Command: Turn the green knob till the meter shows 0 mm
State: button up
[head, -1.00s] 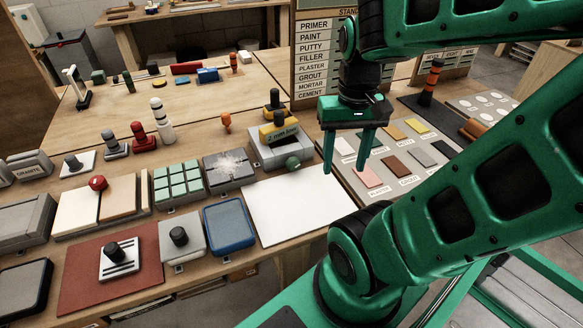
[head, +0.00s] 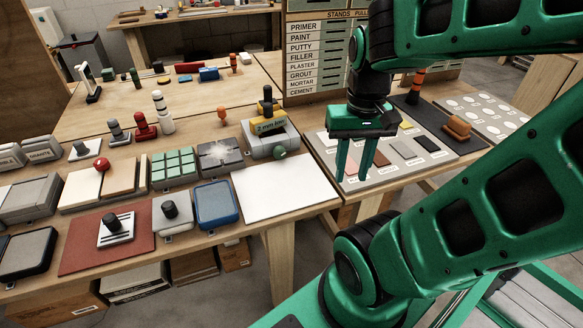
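The green knob (head: 280,153) sits on the front right of a grey block-shaped device (head: 258,144). The device carries a yellow meter (head: 270,127) whose label appears to read "2 mm low", though the text is small. A black-handled piece stands on top of the device. My gripper (head: 355,178) points down over the sample board, to the right of the knob and apart from it. Its two green fingers are parted with nothing visible between them.
A white sheet (head: 285,188) lies in front of the device. A board of colour samples (head: 400,150) lies under and beside my gripper. A sign board (head: 318,55) stands behind. Tiles, blocks and handled tools crowd the table to the left.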

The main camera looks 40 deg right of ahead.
aim_at(279, 152)
jog(key=k, duration=0.65)
jog(key=u, duration=2.35)
jog(key=i, duration=1.25)
jog(key=z, duration=2.45)
